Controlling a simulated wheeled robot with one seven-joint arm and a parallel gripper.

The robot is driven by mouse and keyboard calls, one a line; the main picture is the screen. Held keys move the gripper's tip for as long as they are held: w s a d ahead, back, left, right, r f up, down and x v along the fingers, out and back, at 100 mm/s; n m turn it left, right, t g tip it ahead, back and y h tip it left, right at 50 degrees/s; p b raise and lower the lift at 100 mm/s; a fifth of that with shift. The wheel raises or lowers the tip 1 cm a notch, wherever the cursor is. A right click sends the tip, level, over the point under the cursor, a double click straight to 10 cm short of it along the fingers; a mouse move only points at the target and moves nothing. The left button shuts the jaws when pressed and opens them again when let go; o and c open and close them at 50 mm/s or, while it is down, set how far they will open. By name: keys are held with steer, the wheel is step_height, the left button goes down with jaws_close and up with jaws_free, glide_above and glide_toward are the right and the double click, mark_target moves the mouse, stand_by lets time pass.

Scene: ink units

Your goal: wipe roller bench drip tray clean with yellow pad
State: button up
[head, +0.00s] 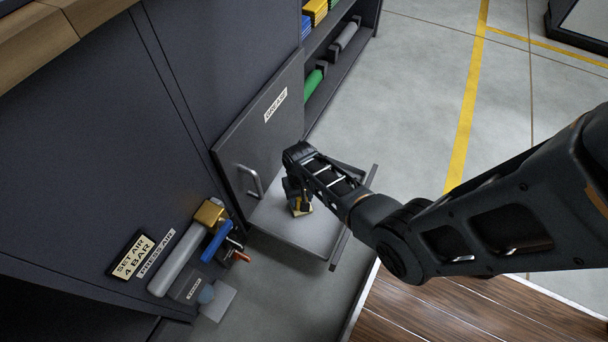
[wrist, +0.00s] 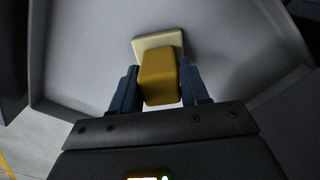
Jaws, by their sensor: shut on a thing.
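My gripper (head: 298,204) is shut on the yellow pad (head: 303,209), low over the drip tray (head: 318,242). In the wrist view the pad (wrist: 159,77) has a yellow block held between both fingers and a paler, cream-coloured face at its far end. That face is at the grey tray surface (wrist: 225,50); I cannot tell how firmly it presses. The tray is a shallow grey tray with raised edges, standing out from the dark cabinet. The part of it I see looks plain grey. My arm and gripper hide its far right part.
A grey door (head: 262,130) with a handle (head: 252,183) stands beside the tray. Left of it are a grey cylinder with a brass end (head: 180,258) and a blue lever (head: 215,242). Shelves with rollers (head: 313,82) stand behind. The floor (head: 420,110) on the right is clear.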

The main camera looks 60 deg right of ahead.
steer(key=r+p, duration=0.3)
steer(key=shift+d+r, duration=0.3)
steer(key=shift+r, duration=0.1)
step_height(320, 180, up, 4)
steer(key=p, duration=0.4)
steer(key=shift+r, duration=0.2)
